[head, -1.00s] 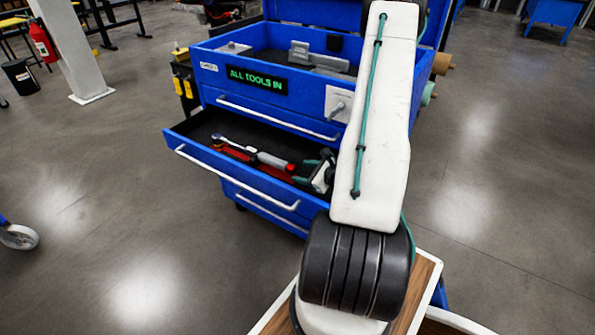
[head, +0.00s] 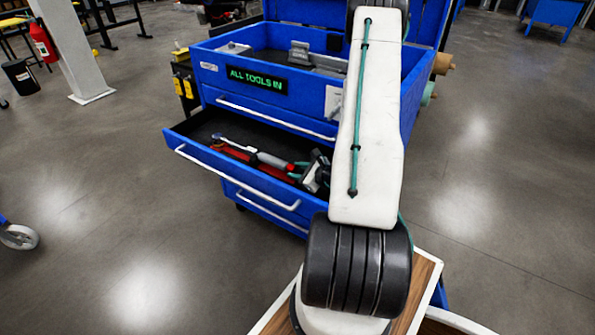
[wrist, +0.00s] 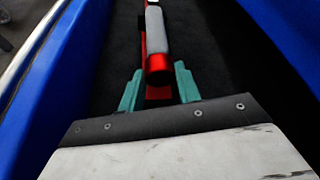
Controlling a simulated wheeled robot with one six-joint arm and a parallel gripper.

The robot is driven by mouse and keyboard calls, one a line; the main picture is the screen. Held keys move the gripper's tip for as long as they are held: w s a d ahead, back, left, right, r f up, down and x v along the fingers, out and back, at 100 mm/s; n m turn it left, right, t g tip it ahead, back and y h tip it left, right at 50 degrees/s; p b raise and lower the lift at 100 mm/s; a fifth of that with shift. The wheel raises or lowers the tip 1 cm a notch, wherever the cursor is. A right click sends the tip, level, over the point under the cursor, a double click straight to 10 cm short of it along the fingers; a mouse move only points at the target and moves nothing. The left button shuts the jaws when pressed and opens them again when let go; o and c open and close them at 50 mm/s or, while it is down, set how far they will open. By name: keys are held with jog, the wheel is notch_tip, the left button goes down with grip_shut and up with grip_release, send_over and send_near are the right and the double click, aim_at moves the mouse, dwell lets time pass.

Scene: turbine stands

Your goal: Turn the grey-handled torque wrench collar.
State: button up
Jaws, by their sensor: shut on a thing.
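The torque wrench (head: 272,160) lies in the open drawer, with a silver shaft, a grey handle and a red collar at the end near my gripper. In the wrist view its grey handle (wrist: 157,32) runs away from me, and the red collar (wrist: 158,62) is at the near end. My gripper (wrist: 158,88) has its teal fingers on either side of the red collar end and is shut on it. In the head view my gripper (head: 300,170) is low in the drawer at the wrench's right end, partly hidden by my arm.
The blue tool cabinet (head: 210,85) has one drawer (head: 190,135) pulled out, with side walls close to my gripper. A red holder strip (head: 232,152) lies along the wrench. A green sign (head: 257,80) reads "ALL TOOLS IN".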

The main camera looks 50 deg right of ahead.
jog(key=n+h, duration=0.1)
jog(key=n, duration=0.1)
jog(key=shift+a+n+h, duration=0.15)
jog(key=shift+n+h, duration=0.15)
jog(key=shift+h, duration=0.1)
jog(key=o, duration=1)
